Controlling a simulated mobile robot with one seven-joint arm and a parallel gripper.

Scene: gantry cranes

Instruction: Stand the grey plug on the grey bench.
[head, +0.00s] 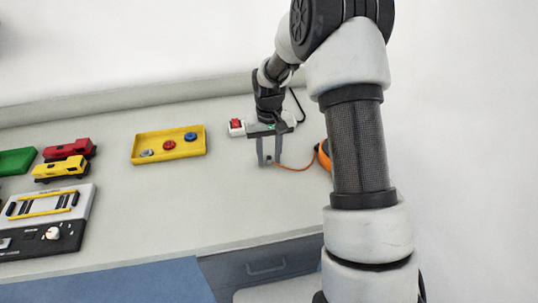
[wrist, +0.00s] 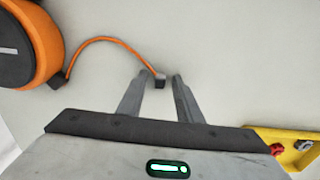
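The grey plug (wrist: 160,83) is a small dark grey block on the end of an orange cable. In the wrist view it shows between the fingertips of my gripper (wrist: 162,77), with a gap visible to the right finger. My gripper (head: 269,162) is open and points down over the grey bench (head: 225,200) in the head view. The plug is too small there to make out its pose. I cannot tell whether it touches the left finger or the bench.
An orange cable reel (wrist: 30,42) stands beside my gripper, partly behind my arm in the head view. A yellow tray (head: 168,155) with several small pieces lies left of the gripper. A power strip with a red switch (head: 236,123) is behind it.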

